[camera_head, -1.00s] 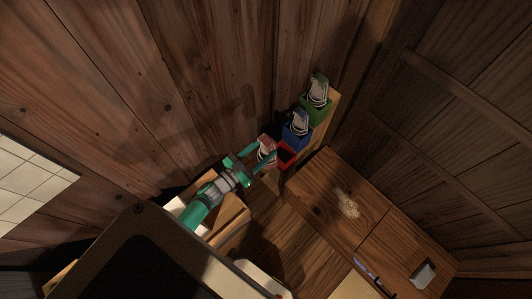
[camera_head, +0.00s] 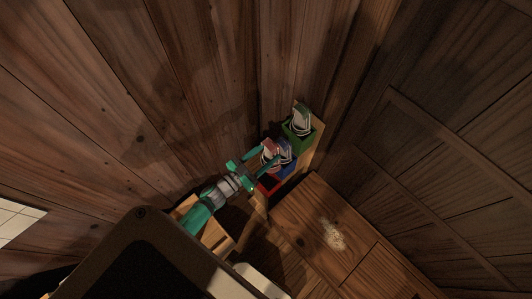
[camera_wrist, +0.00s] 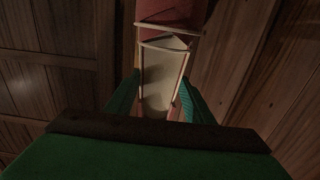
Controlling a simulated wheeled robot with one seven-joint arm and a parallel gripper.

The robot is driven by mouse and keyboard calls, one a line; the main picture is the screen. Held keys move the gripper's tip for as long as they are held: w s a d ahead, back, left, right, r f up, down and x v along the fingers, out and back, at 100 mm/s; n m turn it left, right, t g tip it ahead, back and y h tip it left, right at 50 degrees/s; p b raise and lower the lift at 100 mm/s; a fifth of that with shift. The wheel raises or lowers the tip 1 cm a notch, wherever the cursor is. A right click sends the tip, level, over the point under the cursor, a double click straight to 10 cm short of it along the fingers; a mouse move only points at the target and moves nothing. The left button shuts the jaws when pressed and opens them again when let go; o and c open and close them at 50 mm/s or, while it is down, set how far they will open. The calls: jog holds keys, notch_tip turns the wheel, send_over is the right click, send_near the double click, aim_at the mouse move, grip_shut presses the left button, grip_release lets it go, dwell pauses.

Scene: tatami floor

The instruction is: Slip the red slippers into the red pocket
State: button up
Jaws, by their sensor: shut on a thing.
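My gripper (camera_head: 268,157) is shut on the red slippers (camera_head: 269,149), pale inside with red parts. They also show in the wrist view (camera_wrist: 163,75) between the two green fingers, with pale surfaces and thin edges. The red pocket (camera_head: 270,185) is the lowest of three coloured pockets in the head view, and its opening looks empty. The held slippers appear up from it in the picture, overlapping the blue pocket's left side. I cannot tell their height above the pockets. A red surface fills the top of the wrist view; I cannot tell whether it is slipper or pocket.
The blue pocket (camera_head: 286,165) and green pocket (camera_head: 300,133) sit in line beyond the red one, each with pale striped slippers in it. Wooden walls stand close behind and at the right. A wooden cabinet top (camera_head: 300,215) with a pale patch lies right of the pockets.

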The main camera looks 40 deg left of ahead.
jog(key=shift+w+a+f, duration=0.1)
jog(key=shift+f, duration=0.15)
jog(key=shift+s+a+f, duration=0.15)
jog(key=shift+s+f, duration=0.25)
jog(key=shift+f, duration=0.2)
jog(key=shift+w+f, duration=0.15)
jog(key=shift+f, duration=1.65)
jog(key=shift+w+f, duration=0.15)
jog(key=shift+f, duration=1.65)
jog(key=shift+s+f, duration=0.15)
jog(key=shift+f, duration=2.4)
notch_tip(320, 180, down, 4)
jog(key=shift+f, duration=0.25)
